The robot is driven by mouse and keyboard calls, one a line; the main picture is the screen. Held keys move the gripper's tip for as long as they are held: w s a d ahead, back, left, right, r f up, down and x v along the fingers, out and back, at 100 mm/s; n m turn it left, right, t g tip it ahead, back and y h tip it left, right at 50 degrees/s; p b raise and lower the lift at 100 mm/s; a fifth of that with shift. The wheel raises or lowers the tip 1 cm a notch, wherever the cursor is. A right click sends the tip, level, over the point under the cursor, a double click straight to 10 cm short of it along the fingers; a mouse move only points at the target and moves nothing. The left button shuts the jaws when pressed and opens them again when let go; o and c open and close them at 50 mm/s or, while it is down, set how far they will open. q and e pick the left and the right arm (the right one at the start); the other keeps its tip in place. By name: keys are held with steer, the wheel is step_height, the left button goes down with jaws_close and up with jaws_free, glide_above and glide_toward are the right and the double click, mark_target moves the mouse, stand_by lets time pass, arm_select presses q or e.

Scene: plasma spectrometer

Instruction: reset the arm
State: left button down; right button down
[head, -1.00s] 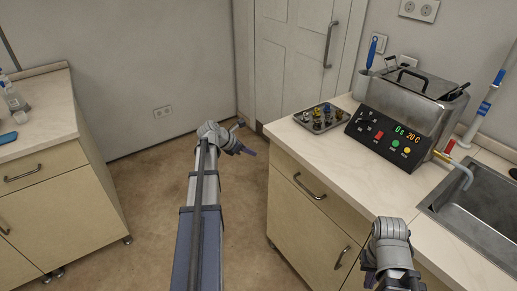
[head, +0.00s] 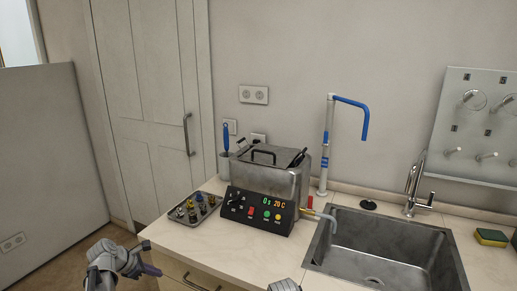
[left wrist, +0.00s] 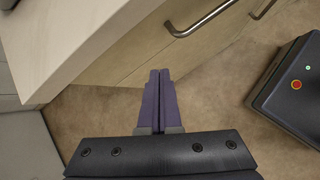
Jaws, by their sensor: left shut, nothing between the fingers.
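My left gripper (head: 150,270) is at the lower left of the head view, in front of the counter's left end. In the left wrist view its two purple fingers (left wrist: 159,75) lie together, shut, with nothing between them, above the brown floor. The counter's wooden front and a metal handle (left wrist: 200,22) are just beyond them. Of my right arm only a grey rounded part (head: 284,286) shows at the bottom edge of the head view; its gripper is out of view.
The counter (head: 222,256) carries a metal tray of small coloured parts (head: 192,209), a steel bath with a control panel (head: 262,210), a blue-tipped pipe (head: 328,145), a sink (head: 378,250) and a sponge (head: 491,237). My dark base shows at right in the wrist view. Floor is open below the gripper.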

arm_select(q)
steer(key=s+d+r+m+g+y+p, duration=0.1)
steer(key=s+d+m+g+y+p, duration=0.1)
steer(key=s+d+m, duration=0.4)
steer(key=s+d+r+m+g+y+p, duration=0.1)
steer(key=s+d+m+g+p, duration=0.1)
steer(key=s+d+m, duration=0.5)
steer(key=s+d+r+m+g+y+p, duration=0.2)
steer(key=s+d+m, duration=0.5)
steer(key=d+m, duration=0.8)
steer(key=d+p, duration=0.1)
steer(key=d, duration=0.1)
steer(key=shift+s+d+m+y, duration=0.2)
steer(key=shift+d+m+y, duration=0.1)
steer(key=shift+d+m, duration=0.1)
